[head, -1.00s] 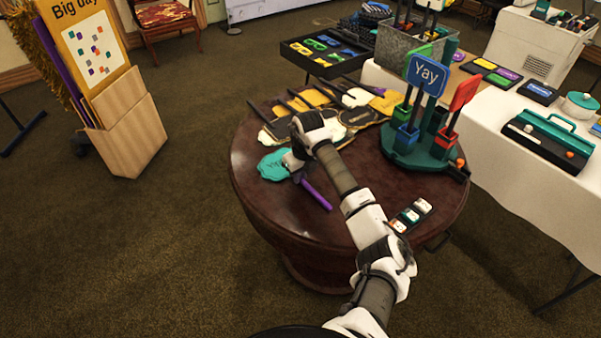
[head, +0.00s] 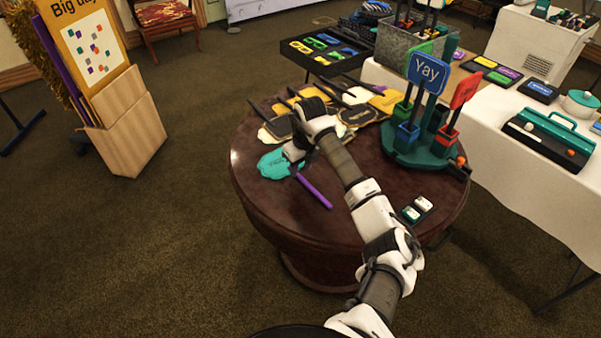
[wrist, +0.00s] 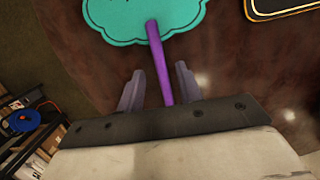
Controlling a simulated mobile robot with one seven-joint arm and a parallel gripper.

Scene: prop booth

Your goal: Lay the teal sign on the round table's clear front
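The teal sign (head: 272,165) has a wavy edge and a purple handle (head: 316,193). It appears to lie flat on the left part of the round table's dark red-brown top (head: 300,228). In the wrist view the teal head (wrist: 135,22) is cut off by the top edge. My gripper (head: 294,168) is just above the sign where the handle meets the head. In the wrist view my gripper's two fingers (wrist: 159,80) are apart, with the purple handle (wrist: 160,65) between them and a gap on each side.
Several dark and cream signs (head: 290,115) lie at the table's back. A green stand (head: 415,152) with upright Yay (head: 429,72) and red signs stands at the right. Small white blocks (head: 417,209) sit at the right front. The front left tabletop is bare.

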